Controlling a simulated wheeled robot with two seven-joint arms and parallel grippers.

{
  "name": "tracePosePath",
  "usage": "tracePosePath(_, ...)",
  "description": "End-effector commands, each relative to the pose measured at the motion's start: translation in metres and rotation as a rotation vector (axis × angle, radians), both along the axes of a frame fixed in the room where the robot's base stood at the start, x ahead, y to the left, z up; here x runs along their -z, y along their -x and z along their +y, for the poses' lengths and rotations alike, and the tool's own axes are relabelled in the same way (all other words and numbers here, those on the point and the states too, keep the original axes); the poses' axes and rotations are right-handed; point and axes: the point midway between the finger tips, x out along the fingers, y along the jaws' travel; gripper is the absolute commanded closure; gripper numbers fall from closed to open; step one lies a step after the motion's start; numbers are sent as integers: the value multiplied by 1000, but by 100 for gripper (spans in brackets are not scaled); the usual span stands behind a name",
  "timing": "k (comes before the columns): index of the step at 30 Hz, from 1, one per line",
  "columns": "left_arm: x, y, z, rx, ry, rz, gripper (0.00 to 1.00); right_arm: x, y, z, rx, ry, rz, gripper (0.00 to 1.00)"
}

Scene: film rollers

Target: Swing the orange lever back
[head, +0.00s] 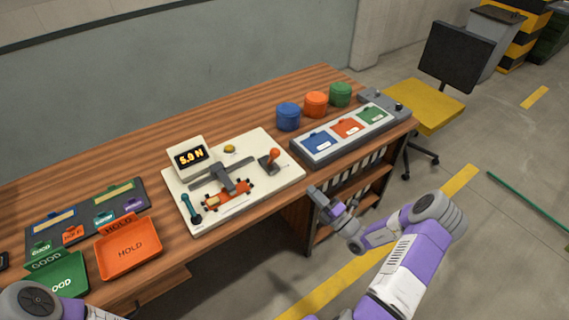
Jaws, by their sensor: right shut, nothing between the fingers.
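The orange lever (271,155) stands on a dark base near the right side of a white board (255,149) on the wooden bench. Its round orange knob is up, and the lever looks close to upright. Nothing touches it. My right gripper (318,195) is in front of the bench's front edge, below and right of the lever and apart from it. It is shut and empty. My left arm shows only in part at the bottom left corner; its gripper is out of view.
Blue (288,117), orange (315,104) and green (340,95) tubs stand behind a grey panel (345,134). An orange HOLD tray (130,248) and green GOOD tray (62,277) are left.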

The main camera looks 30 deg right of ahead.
Motion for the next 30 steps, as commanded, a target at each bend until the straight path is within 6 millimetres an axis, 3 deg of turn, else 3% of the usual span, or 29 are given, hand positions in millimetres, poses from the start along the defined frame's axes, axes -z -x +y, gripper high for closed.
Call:
tracePosePath(8, 5, 0, 0, 0, 0, 0, 57, -6, -23, 7, -5, 2, -2, 100)
tracePosePath(21, 25, 0, 0, 0, 0, 0, 57, -30, -106, 29, -5, 3, -2, 100)
tracePosePath(30, 31, 0, 0, 0, 0, 0, 57, -38, -130, 34, -3, 2, 1, 100)
